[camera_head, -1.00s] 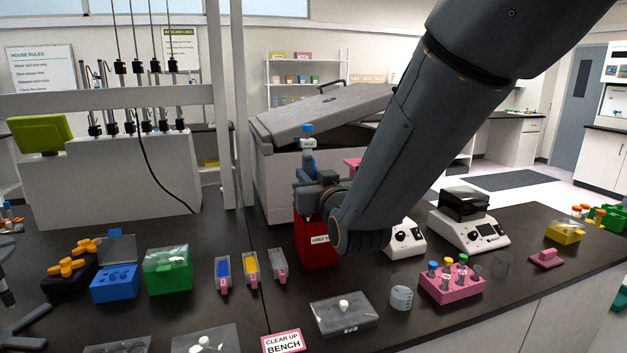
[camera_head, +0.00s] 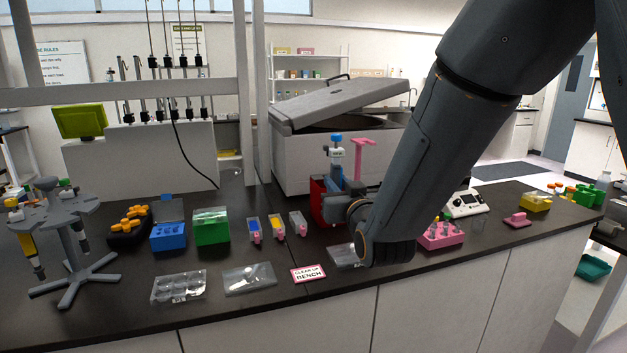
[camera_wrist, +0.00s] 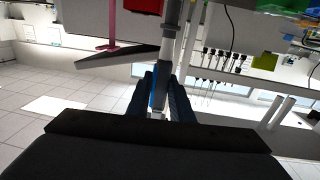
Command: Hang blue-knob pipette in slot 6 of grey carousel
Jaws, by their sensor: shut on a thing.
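My gripper (camera_head: 342,178) is shut on the blue-knob pipette (camera_head: 337,139) and holds it upright above the bench, in front of the red container. Its blue knob is at the top; its lower part is hidden by my arm. In the wrist view the pipette (camera_wrist: 168,50) sits between the two fingers (camera_wrist: 162,95). The grey carousel (camera_head: 65,205) stands at the far left of the bench on a splayed foot, well apart from my gripper. A yellow pipette (camera_head: 24,243) and dark-tipped pipettes hang on it. I cannot read its slot numbers.
Between gripper and carousel stand a green box (camera_head: 211,228), a blue box (camera_head: 168,237), a black rack with orange caps (camera_head: 128,236) and small coloured-label tubs (camera_head: 276,226). A grey centrifuge (camera_head: 300,160) stands behind.

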